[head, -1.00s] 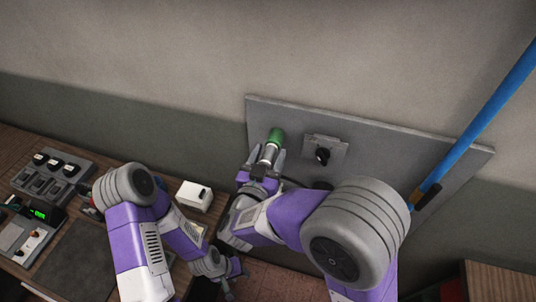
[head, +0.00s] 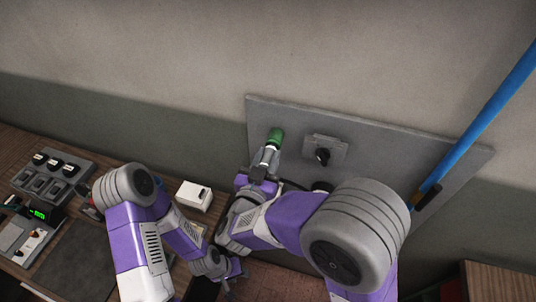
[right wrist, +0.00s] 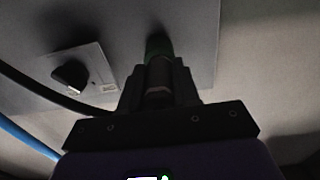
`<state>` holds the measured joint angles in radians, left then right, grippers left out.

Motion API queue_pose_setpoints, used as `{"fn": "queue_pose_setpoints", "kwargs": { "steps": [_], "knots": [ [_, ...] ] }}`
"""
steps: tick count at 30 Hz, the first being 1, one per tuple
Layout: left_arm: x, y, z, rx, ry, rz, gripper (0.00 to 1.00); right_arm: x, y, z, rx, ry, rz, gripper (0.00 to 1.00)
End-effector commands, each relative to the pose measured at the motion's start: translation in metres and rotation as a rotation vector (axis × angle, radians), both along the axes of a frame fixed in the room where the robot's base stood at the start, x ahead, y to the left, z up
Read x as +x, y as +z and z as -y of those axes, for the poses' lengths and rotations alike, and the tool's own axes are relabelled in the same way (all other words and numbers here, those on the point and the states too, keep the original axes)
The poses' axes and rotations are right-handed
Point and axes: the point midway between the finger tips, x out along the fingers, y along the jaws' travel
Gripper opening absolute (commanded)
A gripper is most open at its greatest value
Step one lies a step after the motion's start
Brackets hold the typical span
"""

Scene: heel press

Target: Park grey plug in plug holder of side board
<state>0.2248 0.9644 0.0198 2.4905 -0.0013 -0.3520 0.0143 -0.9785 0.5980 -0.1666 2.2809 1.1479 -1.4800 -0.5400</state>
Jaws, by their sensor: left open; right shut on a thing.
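My right gripper (head: 267,160) is at the left part of the grey side board (head: 390,160), its fingers closed around a grey cylindrical plug (head: 270,154). In the right wrist view the plug (right wrist: 158,78) shows between the fingers. A green cylinder (head: 275,136) is in line with the plug on the board side; I cannot tell if it is part of the plug. My left gripper (head: 234,276) is open and empty, low in the head view.
A plate with a black rotary knob (head: 323,155) sits on the board right of the plug. A black cable (right wrist: 60,98) runs by the gripper. A blue pole (head: 485,115) crosses at right. A white box (head: 194,195) and grey units stand on the left table.

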Motion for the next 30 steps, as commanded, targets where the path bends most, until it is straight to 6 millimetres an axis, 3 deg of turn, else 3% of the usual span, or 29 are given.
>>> {"fn": "queue_pose_setpoints", "kwargs": {
  "steps": [30],
  "knots": [
    [0.000, -0.001, 0.000, 0.000, 0.000, 0.000, 0.43, -0.039, 0.001, -0.013, 0.002, 0.002, 0.002, 0.00]
  ]
}}
